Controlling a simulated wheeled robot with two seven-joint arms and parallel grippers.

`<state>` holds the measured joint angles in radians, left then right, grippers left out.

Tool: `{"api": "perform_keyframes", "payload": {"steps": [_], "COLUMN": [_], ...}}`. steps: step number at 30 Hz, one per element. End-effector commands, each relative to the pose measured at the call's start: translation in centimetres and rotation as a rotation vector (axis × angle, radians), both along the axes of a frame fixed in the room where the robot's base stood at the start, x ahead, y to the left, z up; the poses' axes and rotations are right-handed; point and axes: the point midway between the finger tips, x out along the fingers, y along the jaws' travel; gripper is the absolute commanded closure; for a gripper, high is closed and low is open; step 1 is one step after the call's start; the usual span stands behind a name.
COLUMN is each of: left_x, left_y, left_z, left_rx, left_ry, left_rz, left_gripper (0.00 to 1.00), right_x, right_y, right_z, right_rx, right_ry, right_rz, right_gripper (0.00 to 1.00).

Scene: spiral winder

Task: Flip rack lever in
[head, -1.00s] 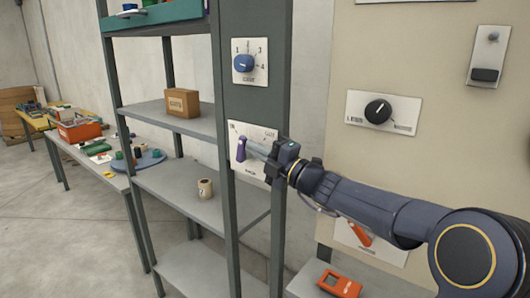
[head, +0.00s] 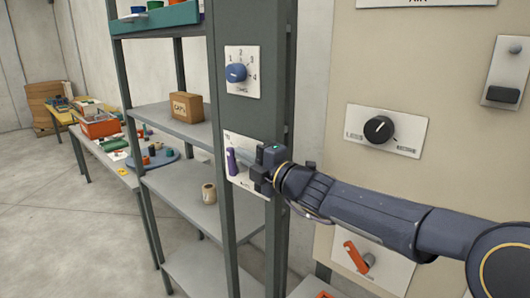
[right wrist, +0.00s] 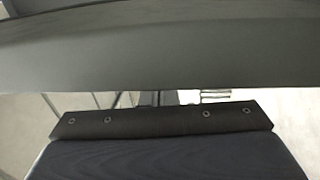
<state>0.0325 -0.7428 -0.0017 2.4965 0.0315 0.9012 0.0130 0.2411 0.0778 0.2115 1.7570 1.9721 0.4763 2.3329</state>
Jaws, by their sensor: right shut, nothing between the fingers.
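The rack lever is a purple handle (head: 232,162) on a white plate (head: 240,178) fixed to the rack's grey-green post, in the head view. It stands close to upright. My right gripper (head: 247,158) is at the plate, just right of the handle, with its fingers pointing left. Its fingers are shut with nothing between them. I cannot tell whether they touch the handle. The gripper hides the right part of the plate. The right wrist view shows mostly dark, close surfaces and no clear lever. My left gripper is not in view.
A blue selector dial (head: 236,73) sits above the lever on the same post. The shelves hold a cardboard box (head: 186,107) and a small tan roll (head: 209,193). A beige panel with a black knob (head: 379,129) and an orange lever (head: 356,256) stands at the right.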

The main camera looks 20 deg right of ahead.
Motion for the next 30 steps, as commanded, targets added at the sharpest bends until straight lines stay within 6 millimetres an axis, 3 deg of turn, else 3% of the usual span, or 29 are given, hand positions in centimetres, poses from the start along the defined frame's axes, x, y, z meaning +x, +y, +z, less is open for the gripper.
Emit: {"api": "perform_keyframes", "payload": {"steps": [4,30], "left_x": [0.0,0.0], "left_y": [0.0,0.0], "left_z": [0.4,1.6], "left_rx": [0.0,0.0], "left_ry": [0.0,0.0], "left_rz": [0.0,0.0], "left_gripper": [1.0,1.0], "right_x": [0.6,3.6], "right_y": [1.2,2.3], "right_z": [0.6,1.2], "right_rx": [0.001,0.001], "right_ry": [-0.001,-0.002], "right_rz": [0.002,-0.001], "right_gripper": [1.0,1.0]}}
